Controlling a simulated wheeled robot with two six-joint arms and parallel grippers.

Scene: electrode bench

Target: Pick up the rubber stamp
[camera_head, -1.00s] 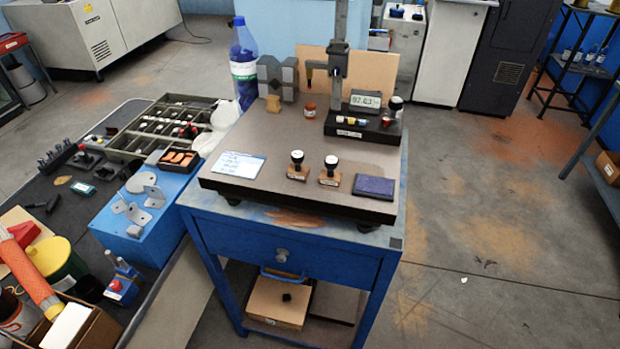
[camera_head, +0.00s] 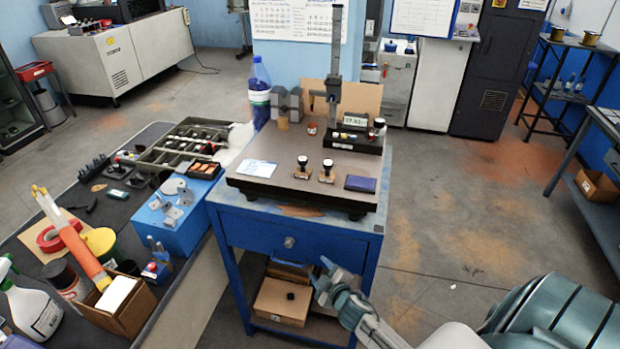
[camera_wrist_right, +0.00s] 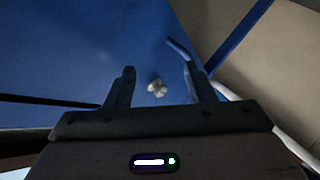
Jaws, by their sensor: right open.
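Two rubber stamps with black-and-white knobs and wooden bases stand upright side by side on the dark plate. The left stamp (camera_head: 302,169) and the right stamp (camera_head: 326,172) are near the plate's front edge. A dark blue pad (camera_head: 360,184) lies to their right. My right gripper (camera_head: 320,272) is open in front of the blue cabinet, lower than the stamps and apart from them. In the right wrist view, its fingers (camera_wrist_right: 159,73) are spread, with the pale drawer knob (camera_wrist_right: 157,87) seen between them. No stamp shows there. My left gripper is not in view.
The dark plate (camera_head: 250,186) tops the blue cabinet (camera_head: 255,233). A white card (camera_head: 257,168) lies left of the stamps. A gauge stand (camera_head: 334,80) and a blue bottle (camera_head: 260,92) stand behind. A cluttered bench is at left. Open floor lies at right.

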